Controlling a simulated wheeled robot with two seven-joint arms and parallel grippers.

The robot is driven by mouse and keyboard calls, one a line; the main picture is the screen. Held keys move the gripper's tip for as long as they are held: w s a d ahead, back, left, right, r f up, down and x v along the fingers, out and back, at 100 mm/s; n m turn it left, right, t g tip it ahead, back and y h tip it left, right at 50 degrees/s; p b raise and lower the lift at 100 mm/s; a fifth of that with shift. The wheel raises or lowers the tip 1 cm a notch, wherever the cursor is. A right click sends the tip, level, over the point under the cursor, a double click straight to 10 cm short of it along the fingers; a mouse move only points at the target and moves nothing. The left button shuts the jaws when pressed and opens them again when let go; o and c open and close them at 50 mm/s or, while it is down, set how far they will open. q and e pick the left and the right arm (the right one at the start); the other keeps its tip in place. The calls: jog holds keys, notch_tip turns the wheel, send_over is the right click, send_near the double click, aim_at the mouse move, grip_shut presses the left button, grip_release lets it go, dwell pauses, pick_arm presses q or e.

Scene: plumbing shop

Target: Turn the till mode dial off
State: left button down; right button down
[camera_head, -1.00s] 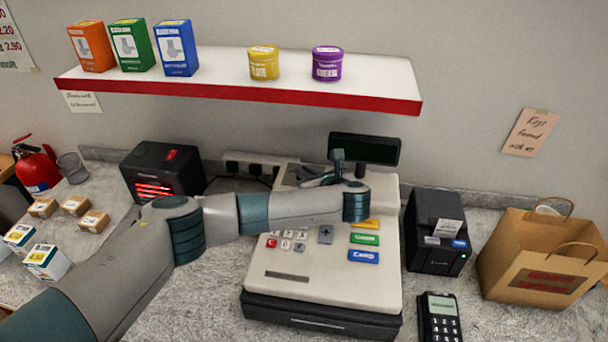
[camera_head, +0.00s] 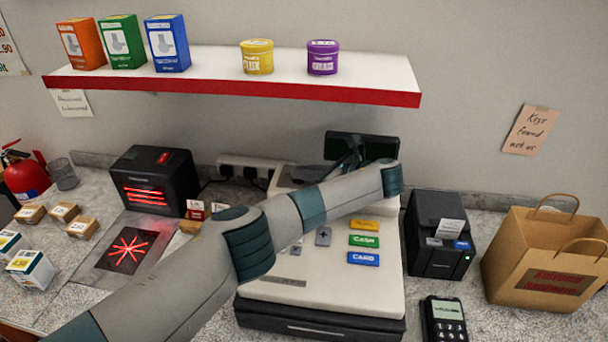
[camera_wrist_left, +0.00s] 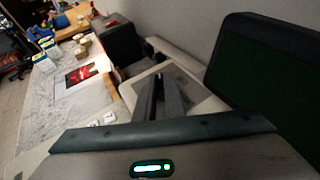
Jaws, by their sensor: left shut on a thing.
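The till (camera_head: 310,288) stands mid-counter, with grey keys, coloured keys and a dark display (camera_head: 335,145) on a post at its back. My left arm lies across the till from the lower left. My left gripper (camera_head: 347,163) is at the till's upper back part, just in front of the display, and partly hidden by my wrist. In the left wrist view its two dark fingers (camera_wrist_left: 161,90) are close together, pointing at the till's top panel (camera_wrist_left: 198,98). They are shut on the till mode dial, which the fingers hide, so its setting cannot be read. My right gripper is not in view.
A shelf (camera_head: 240,91) with boxes and tins hangs above the till. A black printer (camera_head: 437,235), a card terminal (camera_head: 444,320) and a paper bag (camera_head: 545,262) stand to the right. A black scanner (camera_head: 152,180) and small boxes are on the left.

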pick_arm(q)
jog(key=shift+s+f, duration=0.1)
jog(key=shift+f, duration=0.2)
jog(key=c, duration=1.8)
grip_release()
jog(key=shift+c, duration=0.2)
jog(key=shift+s+a+r, duration=0.1)
jog(key=shift+s+r, duration=0.05)
jog(key=shift+w, duration=0.35)
jog(key=shift+r, duration=0.1)
